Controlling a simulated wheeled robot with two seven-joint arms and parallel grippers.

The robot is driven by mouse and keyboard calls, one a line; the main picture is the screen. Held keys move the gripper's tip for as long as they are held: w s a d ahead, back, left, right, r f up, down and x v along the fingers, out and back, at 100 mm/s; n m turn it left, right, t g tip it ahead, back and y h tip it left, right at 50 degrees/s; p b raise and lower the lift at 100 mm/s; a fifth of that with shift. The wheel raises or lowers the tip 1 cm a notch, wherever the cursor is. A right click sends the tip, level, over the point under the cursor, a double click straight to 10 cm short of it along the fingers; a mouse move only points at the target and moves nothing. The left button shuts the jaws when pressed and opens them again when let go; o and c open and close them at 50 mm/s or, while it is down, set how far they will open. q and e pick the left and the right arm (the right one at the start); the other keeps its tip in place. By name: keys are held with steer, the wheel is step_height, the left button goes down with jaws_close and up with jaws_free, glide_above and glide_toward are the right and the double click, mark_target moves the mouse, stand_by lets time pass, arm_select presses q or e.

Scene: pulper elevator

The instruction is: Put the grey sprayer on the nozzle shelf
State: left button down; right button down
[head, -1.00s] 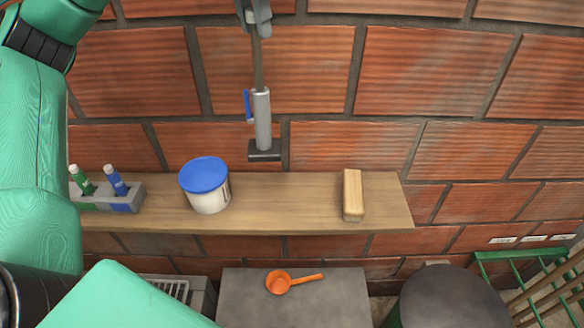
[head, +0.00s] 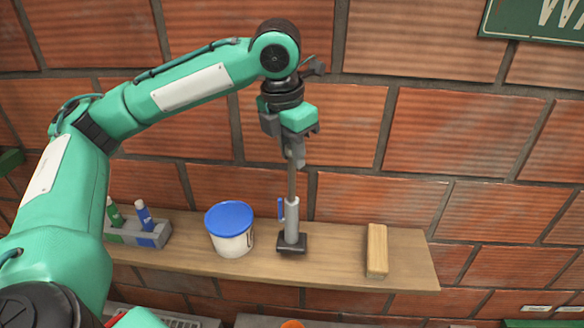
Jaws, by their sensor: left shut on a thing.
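The grey sprayer (head: 291,215) is a thin upright lance with a grey cylinder, a blue lever on its left side and a dark square foot. My left gripper (head: 293,138) is shut on its top end, above the shelf. The wooden nozzle shelf (head: 335,258) runs along the brick wall. The sprayer's foot overlaps the shelf's top in the head view, between the blue-lidded tub and the wooden block. I cannot tell whether the foot touches the board. My right gripper is not in view.
On the shelf stand a grey holder (head: 159,239) with green and blue bottles, a white tub (head: 232,244) with a blue lid, and a wooden block (head: 377,250). The tub is close left of the sprayer. Bare board lies between sprayer and block.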

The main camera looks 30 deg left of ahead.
arm_select(q)
glide_above(293, 200)
steer(key=shift+w+a+f+p, duration=0.1)
steer(key=shift+f+p, duration=0.05)
steer(key=shift+f, duration=0.7)
steer(key=shift+w+a+f+p, duration=0.1)
steer(key=shift+w+f, duration=0.05)
steer(key=shift+f, duration=0.65)
steer(key=shift+w+a+f+p, duration=0.1)
steer(key=shift+f+p, duration=0.05)
steer(key=shift+f, duration=0.7)
steer(key=c, duration=1.2)
jaws_free()
steer(key=shift+f, duration=0.15)
steer(key=r, duration=0.4)
steer(key=s+r+b, duration=0.1)
steer(key=r, duration=0.3)
steer(key=r+b, duration=0.1)
steer(key=r, duration=0.3)
steer(key=shift+s+a+r, duration=0.1)
steer(key=shift+s+a, duration=0.15)
steer(key=shift+s, duration=0.1)
